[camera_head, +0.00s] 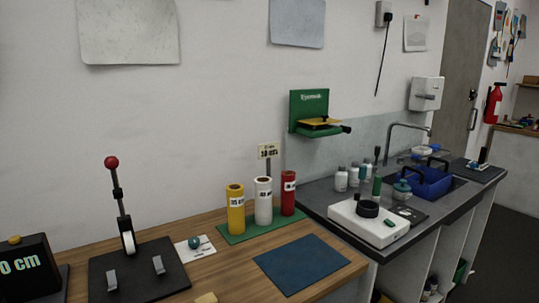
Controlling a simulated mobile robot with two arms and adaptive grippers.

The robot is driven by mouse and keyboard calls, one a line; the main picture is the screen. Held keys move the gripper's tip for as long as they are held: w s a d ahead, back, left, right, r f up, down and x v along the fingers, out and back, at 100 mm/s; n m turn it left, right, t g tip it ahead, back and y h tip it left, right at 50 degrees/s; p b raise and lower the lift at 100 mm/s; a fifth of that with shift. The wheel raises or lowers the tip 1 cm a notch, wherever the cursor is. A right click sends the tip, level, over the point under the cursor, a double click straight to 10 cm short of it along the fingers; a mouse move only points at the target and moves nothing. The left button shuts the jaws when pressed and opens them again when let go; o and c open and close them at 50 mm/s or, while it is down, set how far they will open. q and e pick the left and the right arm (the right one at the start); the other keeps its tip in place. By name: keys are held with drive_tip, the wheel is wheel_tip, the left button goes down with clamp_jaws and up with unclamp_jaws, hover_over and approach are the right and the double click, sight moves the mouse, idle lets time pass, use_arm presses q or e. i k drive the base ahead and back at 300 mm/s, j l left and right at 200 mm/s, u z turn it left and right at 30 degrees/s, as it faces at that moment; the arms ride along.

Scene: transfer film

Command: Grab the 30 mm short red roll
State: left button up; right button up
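A red roll (288,193) stands upright at the right end of a row of rolls on a green mat (241,236), at the back right of the wooden table. It has a white label whose print is too small to read surely. A white roll (263,202) and a yellow roll (235,211), also labelled, stand upright to its left. A small sign (268,151) rises behind the rolls; its lettering is hard to read. Neither of my grippers shows in this view.
A blue mat (300,264) lies bare in front of the rolls. A lever press (128,240) with a red knob and a black display box (28,268) stand at left. A white device (368,221) and blue basket (425,182) are on the right-hand counter.

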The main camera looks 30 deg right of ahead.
sight(287, 177)
drive_tip(key=k+l, duration=0.1)
drive_tip(key=l, duration=0.4)
drive_tip(key=k+l, duration=0.1)
drive_tip(key=l, duration=0.4)
drive_tip(key=k+l, duration=0.1)
drive_tip(key=l, duration=0.4)
drive_tip(key=k+l, duration=0.15)
drive_tip(key=l, duration=0.35)
drive_tip(key=k+l, duration=0.1)
drive_tip(key=l, duration=0.4)
